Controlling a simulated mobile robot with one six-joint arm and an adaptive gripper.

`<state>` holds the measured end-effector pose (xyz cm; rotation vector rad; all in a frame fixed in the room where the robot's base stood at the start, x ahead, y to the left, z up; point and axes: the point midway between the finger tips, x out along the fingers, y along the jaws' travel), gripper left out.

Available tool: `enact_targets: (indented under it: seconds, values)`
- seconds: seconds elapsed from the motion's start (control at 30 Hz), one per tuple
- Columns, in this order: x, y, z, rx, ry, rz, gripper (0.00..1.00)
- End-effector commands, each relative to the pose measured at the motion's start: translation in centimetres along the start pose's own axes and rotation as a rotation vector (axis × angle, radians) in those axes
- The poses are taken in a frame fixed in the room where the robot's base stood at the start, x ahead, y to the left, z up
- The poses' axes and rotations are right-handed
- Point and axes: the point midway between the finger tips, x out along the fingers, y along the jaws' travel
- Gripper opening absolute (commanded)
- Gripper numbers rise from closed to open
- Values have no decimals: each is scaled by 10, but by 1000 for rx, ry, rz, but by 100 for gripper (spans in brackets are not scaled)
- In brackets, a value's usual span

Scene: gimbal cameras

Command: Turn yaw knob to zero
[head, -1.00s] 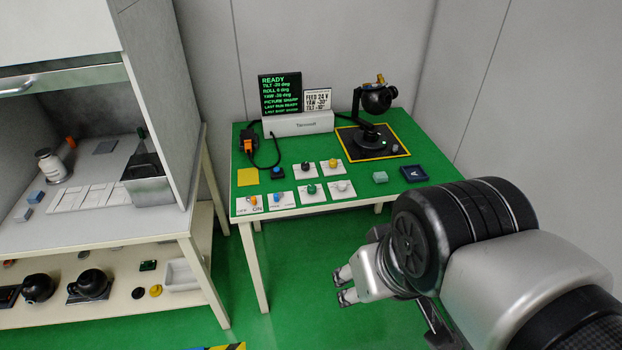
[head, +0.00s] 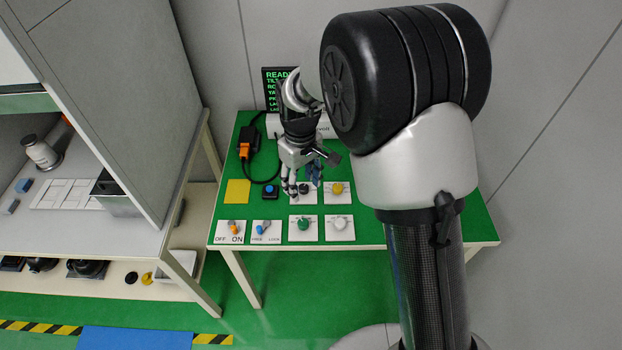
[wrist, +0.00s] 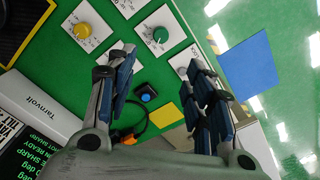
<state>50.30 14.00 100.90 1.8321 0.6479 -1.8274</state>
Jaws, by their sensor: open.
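The panel carries small knobs on white plates: a black knob (head: 304,188), a yellow knob (head: 337,188), a green knob (head: 303,224) and a white knob (head: 339,224). I cannot read which is labelled yaw. My gripper (head: 303,183) is open and points down over the black knob, partly hiding it. In the wrist view my gripper (wrist: 160,60) has its fingers wide apart, with nothing between them. The yellow knob (wrist: 82,30) and green knob (wrist: 160,35) show beyond the fingers. The black display (head: 276,88) is mostly hidden by my arm.
A cable runs left of my gripper. My arm hides the table's right side. A cabinet (head: 110,90) stands at left.

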Motion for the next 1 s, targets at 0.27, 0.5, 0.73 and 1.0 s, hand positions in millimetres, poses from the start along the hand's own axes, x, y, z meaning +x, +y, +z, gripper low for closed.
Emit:
enact_targets:
  seconds: [0.27, 0.5, 0.73, 1.0]
  values:
    - [32, -1, -2, -8, -8, -3, 48]
    - [85, -1, -1, -7, -9, -4, 48]
    - [134, -1, -1, -6, -7, -3, 48]
    - [171, -1, -1, -6, -6, -2, 48]
